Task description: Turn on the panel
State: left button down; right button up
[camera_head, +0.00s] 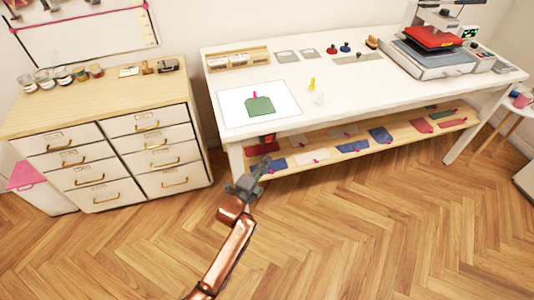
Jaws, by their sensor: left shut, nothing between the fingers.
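A heat press (428,60) with a red upper plate stands at the right end of the white table. A small dark panel (469,32) with a greenish display is at its right side; whether it is on is too small to tell. My left gripper (262,166), at the end of a copper-coloured arm, is shut and empty. It is in front of the table's lower shelf, well to the left of the panel and apart from it. My right gripper is not in view.
The white table (305,85) bears a white sheet (232,110) with a green pocket-shaped piece (260,106). Fabric pieces lie on its lower shelf (345,157). A drawer cabinet (110,150) stands left. A stool (515,106) is at the right. The wooden floor in front is clear.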

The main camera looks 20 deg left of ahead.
pick_arm(q)
jog(key=p+v, duration=0.1)
jog(key=v, duration=0.5)
jog(key=shift+s+a+f, duration=0.25)
jog(key=shift+a+f, duration=0.1)
jog(key=shift+f, duration=0.15)
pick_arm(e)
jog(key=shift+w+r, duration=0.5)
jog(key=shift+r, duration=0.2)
